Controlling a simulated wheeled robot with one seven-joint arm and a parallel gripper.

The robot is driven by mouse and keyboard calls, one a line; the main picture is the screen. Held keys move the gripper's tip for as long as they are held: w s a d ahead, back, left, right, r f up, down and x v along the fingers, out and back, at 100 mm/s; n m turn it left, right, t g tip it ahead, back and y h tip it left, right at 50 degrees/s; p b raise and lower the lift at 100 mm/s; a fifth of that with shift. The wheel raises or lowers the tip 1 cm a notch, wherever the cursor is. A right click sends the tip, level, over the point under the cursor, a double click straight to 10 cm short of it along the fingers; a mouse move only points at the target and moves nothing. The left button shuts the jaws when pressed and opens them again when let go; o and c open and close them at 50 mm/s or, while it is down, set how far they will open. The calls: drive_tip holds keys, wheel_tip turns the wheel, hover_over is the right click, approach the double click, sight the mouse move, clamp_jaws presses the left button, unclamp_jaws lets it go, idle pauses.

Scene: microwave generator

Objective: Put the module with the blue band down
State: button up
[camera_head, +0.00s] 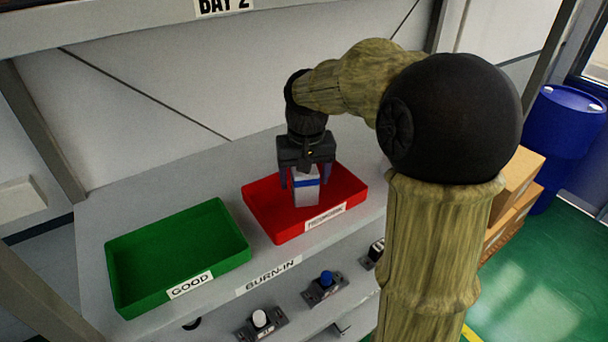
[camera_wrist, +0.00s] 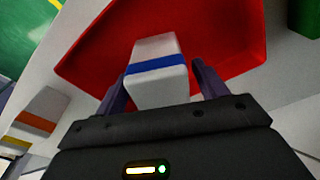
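The module with the blue band (camera_head: 306,190) is a pale grey block. It stands roughly upright in the red tray (camera_head: 356,190), and its foot appears to meet the tray floor. In the wrist view the module (camera_wrist: 158,84) is between the two fingers, with narrow gaps showing at its sides. My gripper (camera_head: 306,178) points down over the red tray. Its fingers look open around the module; they also show in the wrist view (camera_wrist: 160,82). The red tray's front label is too blurred to read.
An empty green tray (camera_head: 178,255) labelled GOOD stands to the left on the grey bench (camera_head: 100,215). White blocks with orange and yellow bands (camera_wrist: 40,108) show at the left of the wrist view. Knobs (camera_head: 326,279) line a lower ledge. Cardboard boxes (camera_head: 520,172) and a blue barrel (camera_head: 562,125) stand right.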

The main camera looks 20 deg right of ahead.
drive_tip(key=shift+r, duration=0.1)
drive_tip(key=r, duration=0.2)
drive_tip(key=r+b, duration=0.1)
drive_tip(key=r, duration=0.1)
drive_tip(key=r+b, duration=0.1)
drive_tip(key=r, duration=0.2)
drive_tip(key=shift+s, duration=0.35)
drive_tip(key=shift+s+r, duration=0.25)
drive_tip(key=shift+r, duration=0.05)
drive_tip(key=shift+w+a, duration=0.1)
